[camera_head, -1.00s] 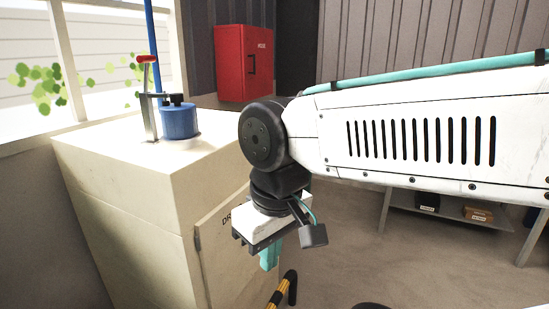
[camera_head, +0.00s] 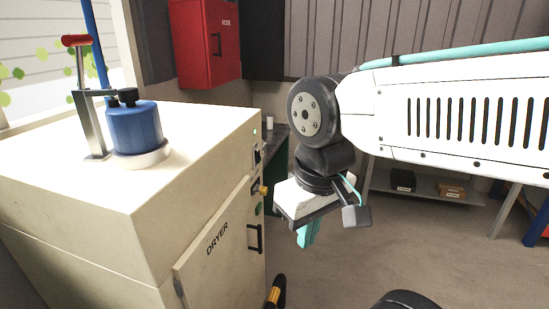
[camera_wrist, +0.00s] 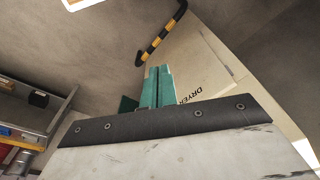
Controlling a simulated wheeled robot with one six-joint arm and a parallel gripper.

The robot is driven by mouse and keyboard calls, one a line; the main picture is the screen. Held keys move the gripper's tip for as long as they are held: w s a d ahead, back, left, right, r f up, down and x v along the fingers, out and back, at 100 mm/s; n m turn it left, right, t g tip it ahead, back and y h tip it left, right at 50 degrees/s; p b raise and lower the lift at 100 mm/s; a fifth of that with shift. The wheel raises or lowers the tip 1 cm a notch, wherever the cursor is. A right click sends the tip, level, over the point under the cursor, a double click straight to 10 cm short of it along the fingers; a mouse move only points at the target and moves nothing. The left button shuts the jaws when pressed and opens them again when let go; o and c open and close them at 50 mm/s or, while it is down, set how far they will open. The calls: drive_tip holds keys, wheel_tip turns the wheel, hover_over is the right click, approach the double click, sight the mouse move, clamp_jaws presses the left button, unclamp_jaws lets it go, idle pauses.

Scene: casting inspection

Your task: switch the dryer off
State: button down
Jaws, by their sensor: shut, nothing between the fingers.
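The dryer (camera_head: 165,195) is a cream cabinet at the left of the head view, with a door (camera_head: 215,252) lettered DRYER. On the door's right is a black handle (camera_head: 254,239).
A blue pot (camera_head: 135,127) and a red-handled lever clamp (camera_head: 85,95) stand on the dryer. A yellow-black rail (camera_head: 275,293) stands low before it. A red cabinet (camera_head: 205,42) hangs behind. A shelf (camera_head: 430,187) holds boxes at right. The floor between is clear.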

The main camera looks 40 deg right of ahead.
sight(260, 159)
drive_tip(key=w+d+f+m+t+y, duration=0.1)
drive_tip(key=w+d+m+y, duration=0.3)
drive_tip(key=w, duration=0.8)
drive_tip(key=w+d+t+y, duration=0.1)
drive_tip(key=w+d+y, duration=0.35)
drive_tip(key=w, duration=0.75)
drive_tip(key=w+d+f+m+t, duration=0.3)
drive_tip(key=w+d+f+t, duration=0.1)
drive_tip(key=d, duration=0.7)
drive_tip(key=w+d+f+m+t+y, duration=0.1)
drive_tip(key=w+d+f+m+t, duration=0.2)
drive_tip(key=d, duration=0.8)
drive_tip(key=w+f+t, duration=0.2)
drive_tip(key=w, duration=0.1)
drive_tip(key=shift+d+f+t, duration=0.2)
drive_tip(key=shift+f+t, duration=0.1)
drive_tip(key=shift+f, duration=0.1)
drive_tip(key=shift+w+a+y, duration=0.1)
drive_tip(key=shift+y, duration=0.15)
drive_tip(key=x, duration=1.4)
